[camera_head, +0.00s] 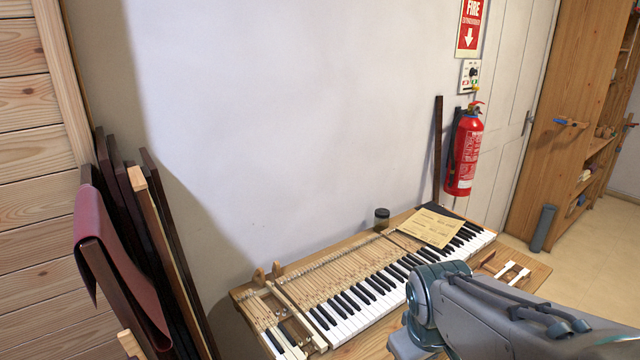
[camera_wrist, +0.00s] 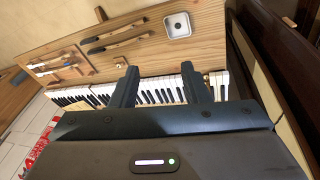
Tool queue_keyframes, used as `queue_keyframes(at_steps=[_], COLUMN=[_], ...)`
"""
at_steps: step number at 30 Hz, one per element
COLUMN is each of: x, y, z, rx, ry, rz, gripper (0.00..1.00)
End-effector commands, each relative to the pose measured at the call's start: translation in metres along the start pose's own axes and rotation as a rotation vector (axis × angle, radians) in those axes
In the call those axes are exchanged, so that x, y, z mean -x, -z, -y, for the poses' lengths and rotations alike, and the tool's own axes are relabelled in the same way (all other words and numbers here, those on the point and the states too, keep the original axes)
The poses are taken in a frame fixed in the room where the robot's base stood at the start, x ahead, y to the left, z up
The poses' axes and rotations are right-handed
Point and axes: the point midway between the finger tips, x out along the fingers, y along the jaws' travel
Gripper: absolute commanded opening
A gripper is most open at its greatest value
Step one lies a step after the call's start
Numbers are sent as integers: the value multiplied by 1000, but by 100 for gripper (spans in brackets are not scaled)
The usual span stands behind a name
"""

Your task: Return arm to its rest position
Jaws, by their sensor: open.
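My gripper (camera_wrist: 159,74) shows in the wrist view with its two dark fingers spread apart. No object sits between them. The piano keyboard (camera_wrist: 158,91) runs across the picture behind the fingers; I cannot tell how far the fingers are from the keys. In the head view my grey and teal arm (camera_head: 520,320) reaches in from the lower right, in front of the piano keyboard (camera_head: 375,292). The fingers cannot be made out there.
The keyboard lies on a wooden bench (camera_head: 537,270) against a white wall. A red fire extinguisher (camera_head: 464,150) hangs behind. Dark boards (camera_head: 150,240) lean at left. Open floor (camera_head: 600,260) shows at right.

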Motion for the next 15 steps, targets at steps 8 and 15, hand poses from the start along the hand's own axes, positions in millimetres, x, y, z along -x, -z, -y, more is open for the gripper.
queue_keyframes(at_steps=[8, 15], x=[37, 43], y=[-26, -31], z=[20, 25], rx=[-357, -422], ry=[64, 84], rz=[-80, -87], gripper=[42, 36])
